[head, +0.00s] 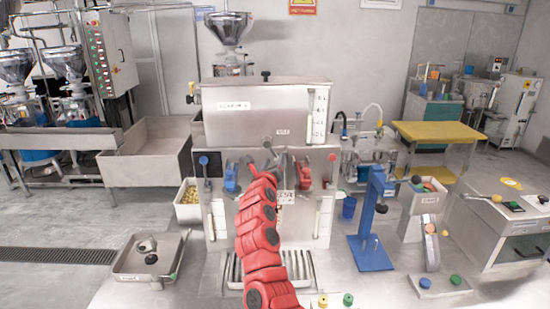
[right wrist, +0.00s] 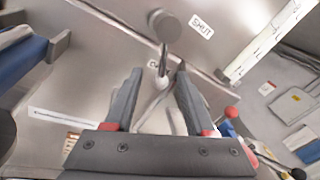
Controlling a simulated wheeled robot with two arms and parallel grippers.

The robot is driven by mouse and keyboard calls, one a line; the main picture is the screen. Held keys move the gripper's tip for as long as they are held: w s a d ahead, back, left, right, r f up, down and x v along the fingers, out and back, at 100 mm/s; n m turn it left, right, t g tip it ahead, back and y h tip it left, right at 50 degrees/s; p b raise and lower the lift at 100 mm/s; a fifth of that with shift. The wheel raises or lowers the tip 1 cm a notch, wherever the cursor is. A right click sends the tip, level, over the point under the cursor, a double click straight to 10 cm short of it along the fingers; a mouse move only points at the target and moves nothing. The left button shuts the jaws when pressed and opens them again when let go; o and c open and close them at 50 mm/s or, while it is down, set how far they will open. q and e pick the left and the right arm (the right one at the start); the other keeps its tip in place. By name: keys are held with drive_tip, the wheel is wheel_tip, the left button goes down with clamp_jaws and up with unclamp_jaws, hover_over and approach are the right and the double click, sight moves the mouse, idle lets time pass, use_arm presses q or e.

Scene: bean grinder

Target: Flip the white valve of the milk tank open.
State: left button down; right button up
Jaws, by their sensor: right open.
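The milk tank (head: 265,112) is a steel box at the centre of the head view. My right gripper (head: 268,155) is at its front, at the end of the red arm. In the right wrist view its two grey fingers (right wrist: 158,70) are open. The white valve (right wrist: 161,82) shows there as a white-tipped dark lever between the fingertips, below a round steel knob (right wrist: 167,24). I cannot tell whether a finger touches it. A SHUT label (right wrist: 201,25) is beside the knob; another label is partly hidden. In the head view the gripper hides the valve. My left gripper is out of view.
Blue (head: 231,176) and red (head: 303,174) valves flank the gripper on the steel front. A drain tray (head: 232,272) lies below. A blue stand (head: 370,250) is at right, and a steel pan (head: 122,262) at left. Some counter between tray and pan is clear.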

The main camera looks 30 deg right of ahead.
drive_tip(key=shift+w+d, duration=0.35)
drive_tip(key=shift+d, duration=0.15)
clamp_jaws()
idle(1.2)
